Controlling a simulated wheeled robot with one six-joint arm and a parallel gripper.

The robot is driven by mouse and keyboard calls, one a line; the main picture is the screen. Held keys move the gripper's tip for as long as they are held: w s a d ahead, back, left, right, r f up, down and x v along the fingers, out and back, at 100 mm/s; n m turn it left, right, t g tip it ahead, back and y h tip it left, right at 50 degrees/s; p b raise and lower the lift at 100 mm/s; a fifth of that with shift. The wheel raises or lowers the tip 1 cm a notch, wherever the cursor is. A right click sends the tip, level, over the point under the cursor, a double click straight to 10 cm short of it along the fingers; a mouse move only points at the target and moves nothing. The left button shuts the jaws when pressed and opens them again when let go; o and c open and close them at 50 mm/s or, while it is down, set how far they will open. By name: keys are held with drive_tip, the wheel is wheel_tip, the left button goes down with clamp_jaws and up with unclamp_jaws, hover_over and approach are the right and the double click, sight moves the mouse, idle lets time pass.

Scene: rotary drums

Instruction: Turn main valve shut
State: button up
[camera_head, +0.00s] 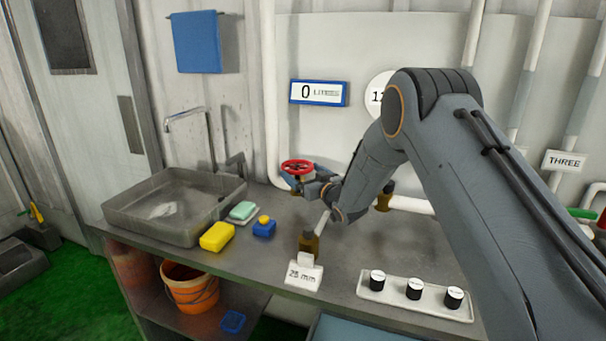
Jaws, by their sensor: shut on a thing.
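The red valve wheel (297,166) sits on the white pipe at the back of the bench, right of the sink. My gripper (303,181) is at the wheel's near right side, and I take it to be shut on the wheel. The fingertips are small and dark here, so the exact contact on the rim is hard to see. My arm reaches in from the right and hides part of the pipe behind the wheel. A blue display (319,93) reading 0 hangs on the wall above.
A grey sink (123,218) with a tap (208,135) stands at left. A yellow sponge (217,237), a blue item (264,227) and a brass fitting (309,242) with a "25 mm" label lie in front.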

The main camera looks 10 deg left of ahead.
drive_tip(key=m+t+h, duration=0.1)
drive_tip(key=a+m+t+h+b, duration=0.1)
drive_tip(key=h, duration=0.1)
drive_tip(key=m+t+h+b, duration=0.1)
drive_tip(key=shift+s+a+f+m+h, duration=0.1)
drive_tip(key=shift+s+a+m+h, duration=0.1)
drive_tip(key=shift+s+m+h, duration=0.15)
drive_tip(key=shift+s+a+m+t+h+b, duration=0.15)
drive_tip(key=shift+m+t+h+b, duration=0.15)
drive_tip(key=shift+m+h, duration=0.5)
drive_tip(key=shift+w+a+m+t+h+b, duration=0.1)
drive_tip(key=shift+m+t+h+b, duration=0.25)
drive_tip(key=shift+h, duration=0.75)
drive_tip(key=shift+s+a+m+t+h+b, duration=0.15)
drive_tip(key=shift+m+h+b, duration=0.25)
drive_tip(key=shift+m+h, duration=0.45)
drive_tip(key=shift+w+h, duration=0.1)
drive_tip(key=shift+h, duration=0.2)
drive_tip(key=o, duration=0.8)
drive_tip(key=shift+o, duration=0.2)
drive_tip(key=shift+s+d+b, duration=0.15)
drive_tip(key=shift+s+b, duration=0.4)
drive_tip(key=shift+s, duration=1.4)
drive_tip(key=shift+s+d+b, duration=0.1)
drive_tip(key=shift+s+b, duration=0.4)
drive_tip(key=shift+s, duration=1.45)
